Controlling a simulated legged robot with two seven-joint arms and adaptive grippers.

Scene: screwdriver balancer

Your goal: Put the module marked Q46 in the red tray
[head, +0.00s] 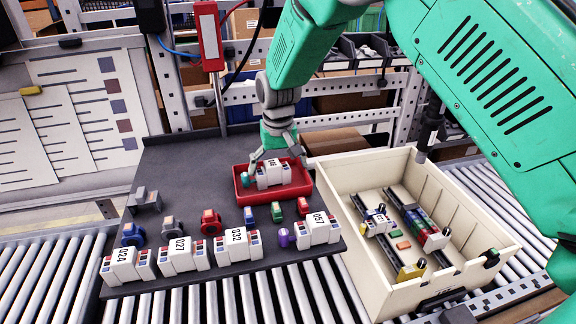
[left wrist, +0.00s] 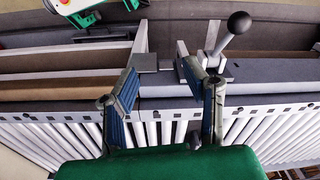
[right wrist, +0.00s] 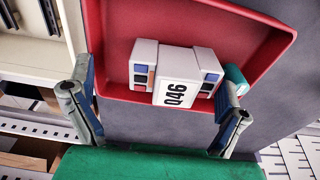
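The white module marked Q46 (right wrist: 174,77) lies in the red tray (right wrist: 115,20), its label showing sideways in the right wrist view. In the head view the module (head: 268,175) sits inside the tray (head: 240,190) near its middle. My right gripper (head: 277,160) is over the tray with its fingers spread on either side of the module. In the right wrist view a gap shows between the left finger and the module. A small teal part (right wrist: 235,77) is beside the module, near the right finger. My left gripper (left wrist: 163,70) is open and empty, away from the board.
White modules (head: 238,245) stand along the dark board's (head: 185,160) front edge, with small coloured parts behind them. A cream crate (head: 345,215) holding rails and parts stands right of the tray. Rollers (head: 265,295) run in front.

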